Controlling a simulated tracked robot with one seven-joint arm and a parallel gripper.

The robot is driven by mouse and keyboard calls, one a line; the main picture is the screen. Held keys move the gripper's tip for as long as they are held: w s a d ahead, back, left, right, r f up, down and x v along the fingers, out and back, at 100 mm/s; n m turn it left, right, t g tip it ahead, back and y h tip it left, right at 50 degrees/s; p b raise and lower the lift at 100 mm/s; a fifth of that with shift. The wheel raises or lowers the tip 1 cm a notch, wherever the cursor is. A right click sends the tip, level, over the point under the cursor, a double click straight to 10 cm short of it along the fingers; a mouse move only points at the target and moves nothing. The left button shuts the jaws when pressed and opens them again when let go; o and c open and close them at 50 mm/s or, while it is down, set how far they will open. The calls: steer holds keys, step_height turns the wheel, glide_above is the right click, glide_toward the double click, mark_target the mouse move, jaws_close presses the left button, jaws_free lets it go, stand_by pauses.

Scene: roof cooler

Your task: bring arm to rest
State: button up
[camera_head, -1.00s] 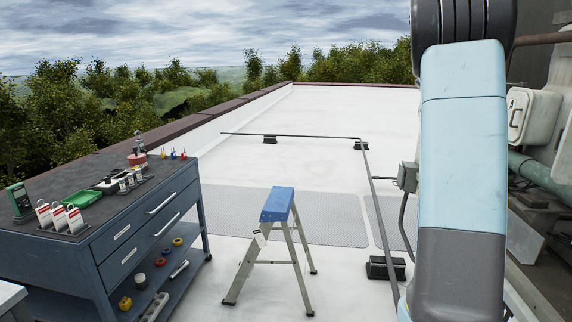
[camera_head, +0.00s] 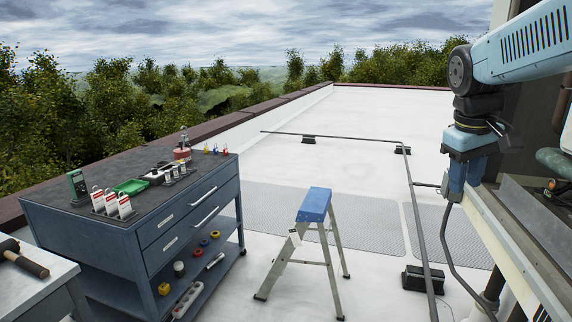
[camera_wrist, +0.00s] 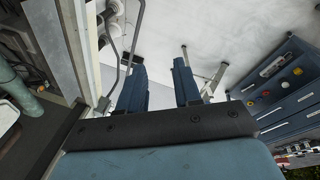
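My arm (camera_head: 525,48) comes in from the upper right of the head view and bends down at a dark joint. My gripper (camera_head: 462,188) hangs from it with its fingers pointing down, beside the grey ledge (camera_head: 520,250) at the right. In the wrist view my gripper (camera_wrist: 160,85) shows two blue fingers well apart, with only pale roof floor between them. It holds nothing. Whether the fingers touch the ledge or the pipe near them, I cannot tell.
A blue tool cart (camera_head: 150,240) stands at the left, with a white table (camera_head: 45,290) bearing a hammer in front. A step stool (camera_head: 315,205) stands mid-floor. A thin pipe (camera_head: 413,200) on black blocks runs across the roof. The white roof beyond is clear.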

steer(key=s+a+f+m+t+y, duration=0.1)
steer(key=s+a+f+t, duration=0.1)
steer(key=s+a, duration=0.2)
steer(key=s+a+f+m+t+y, duration=0.1)
steer(key=s+a, duration=0.3)
steer(key=a, duration=0.4)
steer(key=shift+a+f+t, duration=0.25)
steer(key=shift+f+t, duration=0.25)
steer(key=shift+f, duration=0.15)
